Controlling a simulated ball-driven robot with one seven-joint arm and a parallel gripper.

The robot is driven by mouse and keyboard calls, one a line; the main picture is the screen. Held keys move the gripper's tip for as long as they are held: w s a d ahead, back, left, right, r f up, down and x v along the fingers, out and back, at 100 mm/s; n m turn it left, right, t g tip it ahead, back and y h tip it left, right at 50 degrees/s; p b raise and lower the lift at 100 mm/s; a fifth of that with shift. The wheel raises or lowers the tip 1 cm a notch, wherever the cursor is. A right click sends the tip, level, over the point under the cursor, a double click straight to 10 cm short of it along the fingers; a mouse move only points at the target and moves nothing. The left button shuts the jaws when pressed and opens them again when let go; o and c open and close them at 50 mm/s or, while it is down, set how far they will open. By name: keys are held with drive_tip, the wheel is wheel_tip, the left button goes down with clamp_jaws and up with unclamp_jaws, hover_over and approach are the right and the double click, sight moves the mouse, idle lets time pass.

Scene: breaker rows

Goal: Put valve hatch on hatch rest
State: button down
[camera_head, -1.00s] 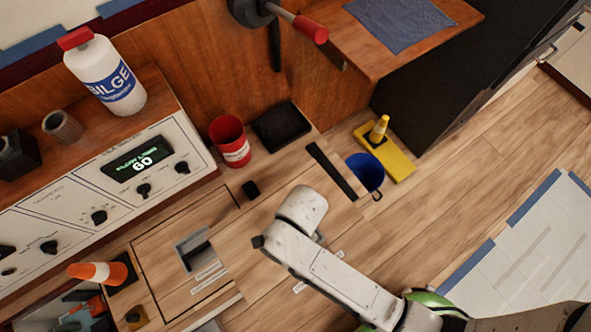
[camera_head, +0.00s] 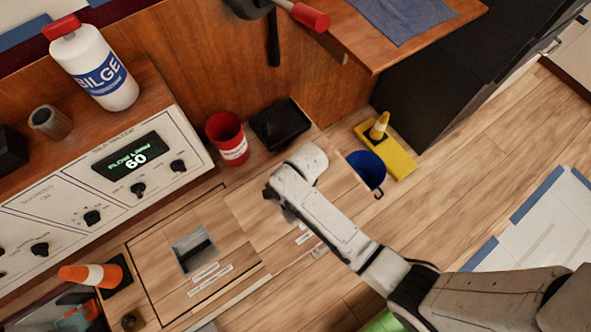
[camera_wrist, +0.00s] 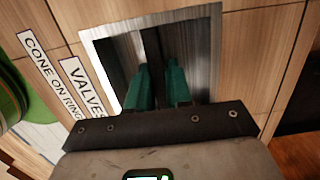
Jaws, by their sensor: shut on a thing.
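The valve hatch (camera_head: 258,216) is a wooden panel under my gripper, with a metal recess and white labels (camera_head: 306,237). In the wrist view the recess (camera_wrist: 205,35) and a VALVES label (camera_wrist: 84,88) show close up. My gripper (camera_wrist: 158,85) has its green fingers inside the recess, shut on the dark handle bar (camera_wrist: 152,50). In the head view my wrist hides the fingers and most of the recess. The panel seems raised, but its height is unclear. I cannot make out the hatch rest.
A second hatch with a recess (camera_head: 194,249) lies to the left, near an orange cone (camera_head: 91,274). A red cup (camera_head: 227,138), black tray (camera_head: 280,123), blue bucket (camera_head: 366,171) and yellow stand (camera_head: 387,150) are behind.

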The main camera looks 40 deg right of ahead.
drive_tip(key=shift+w+d+f, duration=0.35)
drive_tip(key=shift+w+f, duration=0.15)
drive_tip(key=shift+f, duration=0.1)
drive_tip(key=shift+w+f+b, duration=0.1)
drive_tip(key=shift+f+b, duration=0.5)
drive_tip(key=shift+f, duration=1)
drive_tip(key=c, duration=1)
unclamp_jaws()
drive_tip(key=shift+f, duration=0.15)
drive_tip(key=shift+c, duration=0.2)
wheel_tip(320, 180, up, 12)
drive_tip(key=d+p, duration=0.1)
drive_tip(key=p, duration=0.2)
drive_tip(key=shift+d, duration=0.3)
drive_tip(key=shift+s, duration=0.2)
